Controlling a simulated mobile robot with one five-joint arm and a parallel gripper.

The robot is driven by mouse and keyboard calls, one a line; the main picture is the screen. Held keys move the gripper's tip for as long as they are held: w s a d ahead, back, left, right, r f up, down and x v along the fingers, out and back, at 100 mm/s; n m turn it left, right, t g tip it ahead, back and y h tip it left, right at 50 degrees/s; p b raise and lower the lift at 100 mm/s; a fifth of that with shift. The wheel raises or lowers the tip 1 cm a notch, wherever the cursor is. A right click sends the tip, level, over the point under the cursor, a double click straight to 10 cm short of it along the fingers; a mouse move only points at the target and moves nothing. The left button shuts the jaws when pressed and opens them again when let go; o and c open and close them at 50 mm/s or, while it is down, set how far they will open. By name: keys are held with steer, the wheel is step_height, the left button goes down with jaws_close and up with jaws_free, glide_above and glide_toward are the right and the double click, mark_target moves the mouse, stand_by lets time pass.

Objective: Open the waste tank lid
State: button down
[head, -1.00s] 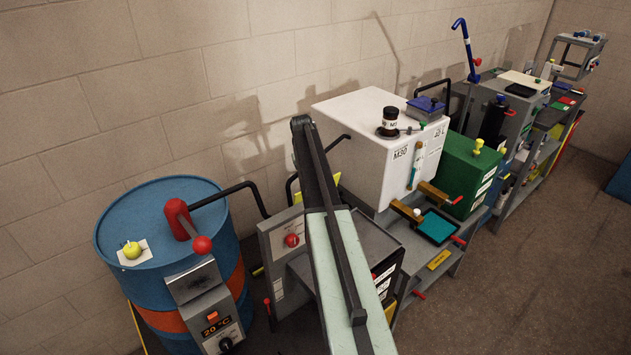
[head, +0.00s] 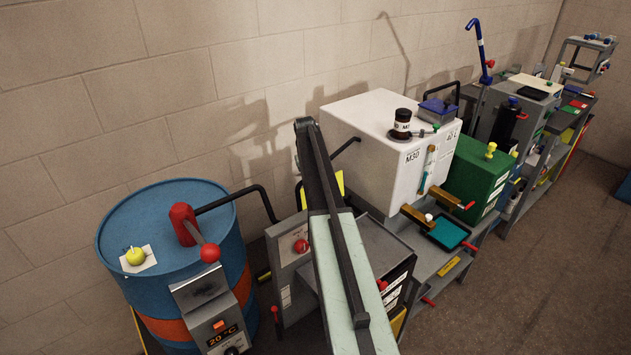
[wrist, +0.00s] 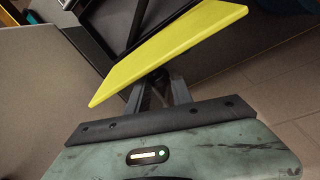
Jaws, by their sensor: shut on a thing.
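A yellow flat panel (wrist: 170,55), which looks like the waste tank lid, lies tilted across the wrist view. In the head view a bit of yellow (head: 338,184) shows beside my dark forearm, which hides most of that spot. My gripper (wrist: 158,88) reaches up to the underside of the panel near its middle. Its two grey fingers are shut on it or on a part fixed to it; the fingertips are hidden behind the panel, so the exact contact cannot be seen. A dark-edged grey part (wrist: 100,25) lies behind the panel.
A blue drum (head: 165,235) with a red-capped lever stands left. A grey box with a red knob (head: 301,246) stands beside my arm. A white M30 tank (head: 370,140) and a green box (head: 475,175) stand right. Open floor (head: 540,270) lies at the right.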

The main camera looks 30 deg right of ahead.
steer(key=shift+w+a, duration=0.45)
steer(key=shift+w, duration=0.05)
steer(key=c, duration=1.3)
jaws_free()
steer(key=shift+f, duration=0.1)
steer(key=shift+o, duration=0.8)
steer(key=shift+w+f, duration=0.2)
steer(key=shift+w, duration=0.05)
step_height(320, 180, up, 8)
steer(key=p, duration=0.7)
steer(key=shift+s+a+p, duration=0.2)
steer(key=shift+a+p, duration=0.2)
steer(key=shift+a, duration=0.05)
steer(key=shift+f, duration=0.1)
